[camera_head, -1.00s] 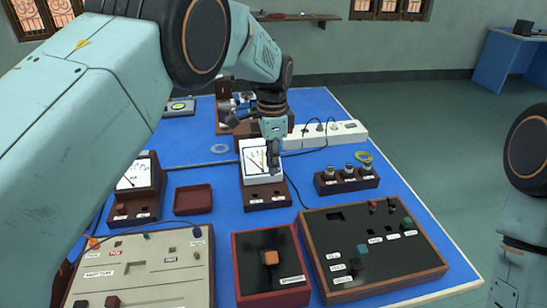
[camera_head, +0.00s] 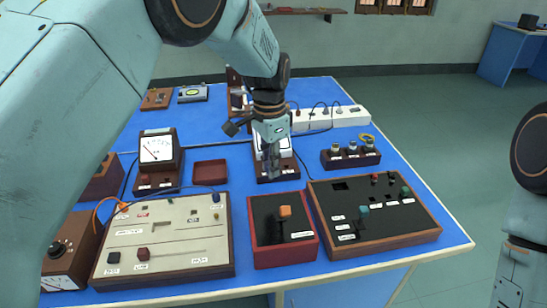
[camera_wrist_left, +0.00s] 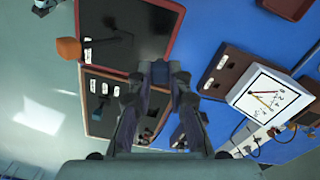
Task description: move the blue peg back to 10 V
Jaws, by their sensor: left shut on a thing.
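My left gripper (camera_head: 270,172) is in front of the middle meter, over its base. In the left wrist view the gripper (camera_wrist_left: 160,75) is shut on a small dark blue peg (camera_wrist_left: 160,70) between its fingertips. The middle meter's white dial (camera_wrist_left: 268,98) shows in the wrist view to the right of the fingers, with its dark base (camera_wrist_left: 218,70). The base carries small white labels too small to read. In the head view my gripper and wrist hide most of that meter (camera_head: 287,146). The peg is apart from the base in the wrist view. My right gripper is not in view.
A red-rimmed black box with an orange knob (camera_head: 285,212) and a wide dark panel (camera_head: 385,215) stand nearer the front. A beige panel (camera_head: 180,245), a second meter (camera_head: 157,150) and a brown tray (camera_head: 210,172) are to the left. Three knobs on a block (camera_head: 351,157) stand right.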

